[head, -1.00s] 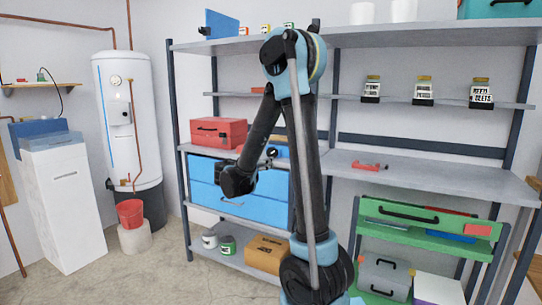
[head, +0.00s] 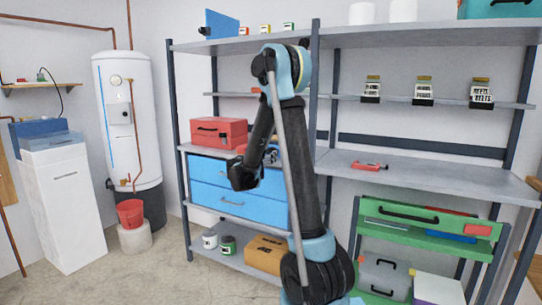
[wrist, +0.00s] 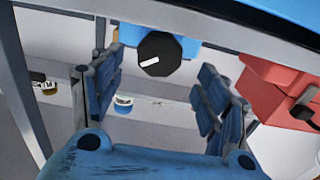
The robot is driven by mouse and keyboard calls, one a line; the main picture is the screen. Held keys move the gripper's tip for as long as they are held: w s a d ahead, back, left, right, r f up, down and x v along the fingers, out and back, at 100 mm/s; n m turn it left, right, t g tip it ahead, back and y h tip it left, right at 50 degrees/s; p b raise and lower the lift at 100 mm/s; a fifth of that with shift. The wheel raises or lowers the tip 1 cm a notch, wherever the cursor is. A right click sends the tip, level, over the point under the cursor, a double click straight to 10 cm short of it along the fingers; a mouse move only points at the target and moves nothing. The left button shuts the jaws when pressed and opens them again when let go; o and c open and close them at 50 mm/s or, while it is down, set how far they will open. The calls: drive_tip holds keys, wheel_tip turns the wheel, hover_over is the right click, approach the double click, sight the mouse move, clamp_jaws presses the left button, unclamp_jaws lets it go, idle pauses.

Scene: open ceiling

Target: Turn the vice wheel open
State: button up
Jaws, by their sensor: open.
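A black, many-sided wheel (wrist: 160,54) with a white mark on its face shows at the top middle of the wrist view. A blue body (wrist: 187,46), apparently the vice, shows behind it under the shelf edge. My gripper (wrist: 160,88) is open and empty, with one blue-padded finger on each side of the picture. The wheel appears between and beyond the fingers, with no visible contact. In the head view my gripper (head: 243,177) hangs in front of the blue drawers. Part of the blue vice (head: 271,154) shows beside my arm; the rest is hidden.
A red toolbox (head: 219,132) stands left of the vice on the same shelf, and shows at right in the wrist view (wrist: 285,95). Blue drawers (head: 215,190) are below. A red tool (head: 369,166) lies on the right shelf, which is otherwise mostly clear.

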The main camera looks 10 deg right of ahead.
drive_tip(key=x, duration=0.6)
drive_tip(key=shift+w+d, duration=0.25)
drive_tip(key=shift+w, duration=0.05)
drive_tip(key=c, duration=1)
